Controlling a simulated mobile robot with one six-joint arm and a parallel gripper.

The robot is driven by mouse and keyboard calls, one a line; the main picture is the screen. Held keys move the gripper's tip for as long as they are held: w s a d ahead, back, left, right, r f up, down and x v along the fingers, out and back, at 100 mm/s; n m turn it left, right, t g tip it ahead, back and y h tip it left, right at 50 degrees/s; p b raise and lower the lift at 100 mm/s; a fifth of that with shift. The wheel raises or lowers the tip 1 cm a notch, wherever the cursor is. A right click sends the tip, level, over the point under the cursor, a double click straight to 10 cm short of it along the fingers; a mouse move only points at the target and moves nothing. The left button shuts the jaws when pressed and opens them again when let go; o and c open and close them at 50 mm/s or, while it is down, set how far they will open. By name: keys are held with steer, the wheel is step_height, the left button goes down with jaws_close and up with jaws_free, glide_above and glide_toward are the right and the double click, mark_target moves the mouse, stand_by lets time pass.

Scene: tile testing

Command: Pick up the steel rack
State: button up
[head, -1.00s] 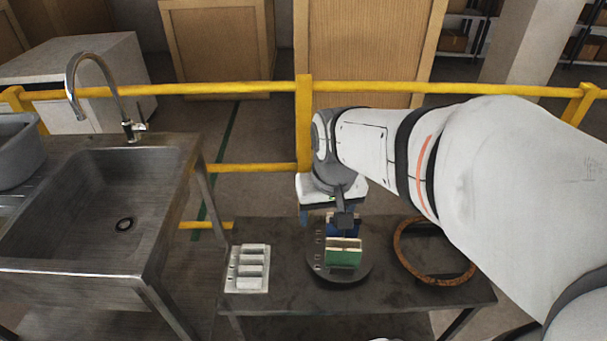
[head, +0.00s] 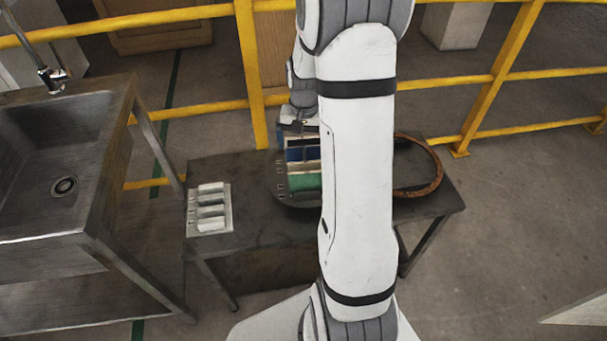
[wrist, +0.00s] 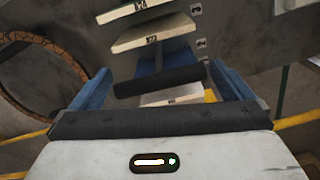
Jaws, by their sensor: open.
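A dark grey rack with a rounded base (head: 296,200), which I take for the steel rack, stands on the table and holds several tiles, one green and one blue. My arm hides its right part in the head view. Whether the fingers touch anything, I cannot tell.
A pale holder (head: 209,208) with several white bars lies at the table's left. A rusty ring (head: 432,170) lies at the right. A steel sink (head: 50,160) stands left of the table (head: 250,240). A yellow railing (head: 200,112) runs behind.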

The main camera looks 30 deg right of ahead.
mark_target(304, 153)
step_height(304, 153, down, 5)
steer(key=shift+r, duration=0.15)
steer(key=shift+r, duration=0.1)
steer(key=c, duration=1.7)
